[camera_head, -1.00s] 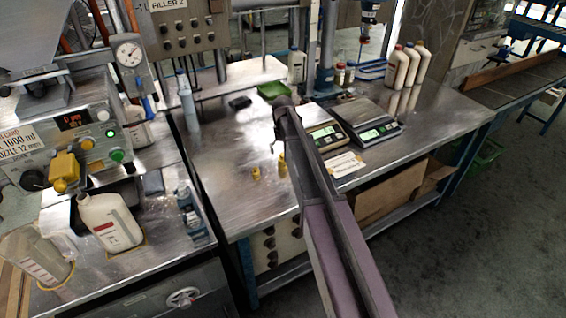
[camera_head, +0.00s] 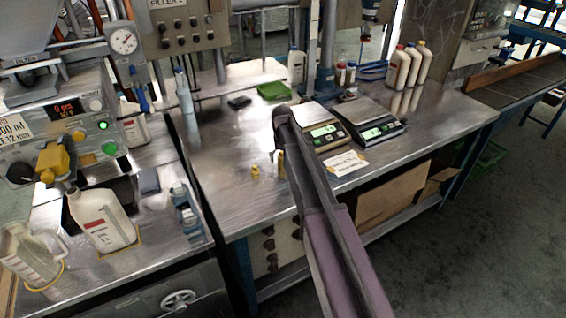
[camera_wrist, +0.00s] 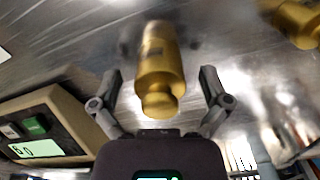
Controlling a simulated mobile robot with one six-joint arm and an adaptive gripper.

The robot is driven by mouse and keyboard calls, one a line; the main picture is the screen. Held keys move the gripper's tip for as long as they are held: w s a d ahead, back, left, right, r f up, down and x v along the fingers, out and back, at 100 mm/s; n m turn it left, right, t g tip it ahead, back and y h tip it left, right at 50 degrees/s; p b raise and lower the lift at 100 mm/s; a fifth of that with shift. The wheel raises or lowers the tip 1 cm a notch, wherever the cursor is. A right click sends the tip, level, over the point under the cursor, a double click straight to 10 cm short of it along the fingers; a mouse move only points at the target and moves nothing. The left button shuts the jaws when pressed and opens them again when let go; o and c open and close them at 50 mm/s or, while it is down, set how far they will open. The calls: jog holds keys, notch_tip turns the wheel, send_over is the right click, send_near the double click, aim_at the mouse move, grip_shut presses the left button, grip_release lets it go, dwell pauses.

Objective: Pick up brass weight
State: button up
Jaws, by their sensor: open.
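A brass weight (camera_wrist: 160,62) with a round knob is in the middle of the wrist view, knob towards my gripper (camera_wrist: 160,84). My gripper is open, with one finger on each side of the weight and visible gaps between. A second brass weight (camera_wrist: 298,22) is partly cut off at the upper right of the wrist view. In the head view, one brass weight (camera_head: 255,170) stands on the steel table (camera_head: 222,205). The other (camera_head: 281,163) shows beside my arm. My gripper is hidden behind my arm in that view.
Two scales with lit displays stand right of my arm, a nearer one (camera_head: 324,131) and a larger one (camera_head: 368,119). A label card (camera_head: 345,163) lies before them. A green tray (camera_head: 273,90) and white bottles (camera_head: 400,67) stand farther back. The table's front left is clear.

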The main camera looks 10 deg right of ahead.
jog(key=shift+c, duration=0.2)
dwell(0.3)
grip_shut()
jog(key=shift+r, duration=0.2)
notch_tip(320, 180, up, 4)
jog(key=p, duration=0.4)
jog(key=shift+f, duration=0.15)
jog(key=s, duration=1)
jog(key=s+d+r+p, duration=0.1)
jog(key=s, duration=0.5)
